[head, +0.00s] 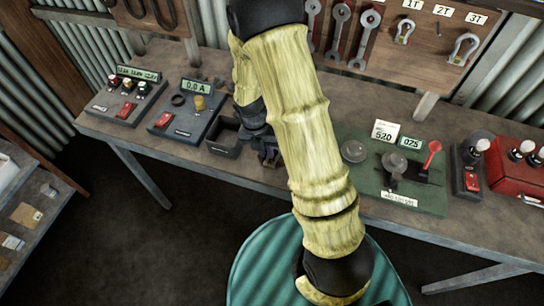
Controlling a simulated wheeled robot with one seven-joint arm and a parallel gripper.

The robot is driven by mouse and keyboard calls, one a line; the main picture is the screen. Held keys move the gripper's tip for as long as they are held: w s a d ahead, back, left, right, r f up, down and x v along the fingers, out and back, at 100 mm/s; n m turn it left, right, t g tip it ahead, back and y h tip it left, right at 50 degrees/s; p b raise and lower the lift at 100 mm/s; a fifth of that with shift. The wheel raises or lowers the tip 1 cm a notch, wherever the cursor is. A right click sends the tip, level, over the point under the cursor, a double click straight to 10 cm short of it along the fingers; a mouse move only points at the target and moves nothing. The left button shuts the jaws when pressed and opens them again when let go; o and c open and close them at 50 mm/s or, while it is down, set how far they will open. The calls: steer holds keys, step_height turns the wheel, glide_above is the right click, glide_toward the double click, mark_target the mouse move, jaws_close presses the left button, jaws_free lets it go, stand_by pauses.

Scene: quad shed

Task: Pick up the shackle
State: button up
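A silver shackle (404,31) hangs on the wooden board below the 1T label. A larger silver shackle (463,49) hangs below the 3T label. My gripper (264,145) is low over the workbench, beside a small dark open bin. My own arm covers much of it, so I cannot see whether it is open or holds anything. I see no loose shackle on the visible bench top; the spot under and behind my arm is hidden.
The workbench (330,100) holds two grey panels at left, the dark bin (228,142), a green test panel (425,195) and a red box (516,172) at right. Wrenches (340,28) hang on the board. Side shelves (25,215) stand at far left. Open floor lies between.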

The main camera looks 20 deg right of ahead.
steer(key=shift+f, duration=0.1)
steer(key=shift+c, duration=0.4)
jaws_close()
step_height(320, 180, up, 10)
steer(key=shift+b, duration=0.3)
stand_by(0.7)
step_height(320, 180, up, 7)
steer(key=p, duration=0.8)
steer(key=shift+r, duration=0.2)
